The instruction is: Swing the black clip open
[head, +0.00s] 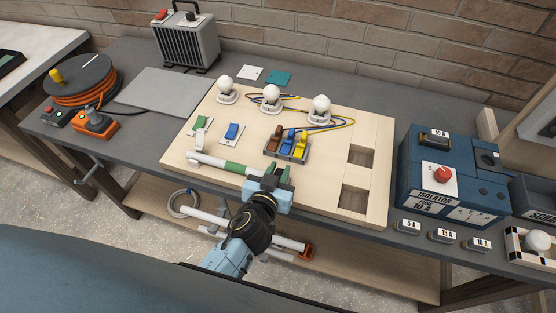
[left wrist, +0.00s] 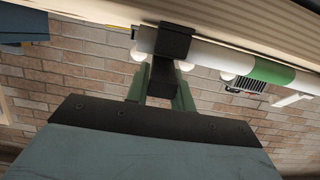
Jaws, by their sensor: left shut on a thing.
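The black clip (left wrist: 172,42) wraps around a white tube (left wrist: 208,52) with a green band, seen in the left wrist view. A black tab (left wrist: 162,78) of the clip reaches down between the green fingers of my left gripper (left wrist: 160,92), which is shut on it. In the head view the tube (head: 206,160) lies along the front edge of the pale wooden board (head: 215,180). My left gripper (head: 277,176) is at the tube's right end there and hides most of the clip. My right gripper is in neither view.
Bulbs (head: 271,95), coloured levers (head: 288,140) and switches (head: 232,131) sit on the board behind my left gripper. The blue isolator box (head: 450,178) stands to the right. A cable reel (head: 80,80) and a grey heater (head: 186,42) stand at the left and back.

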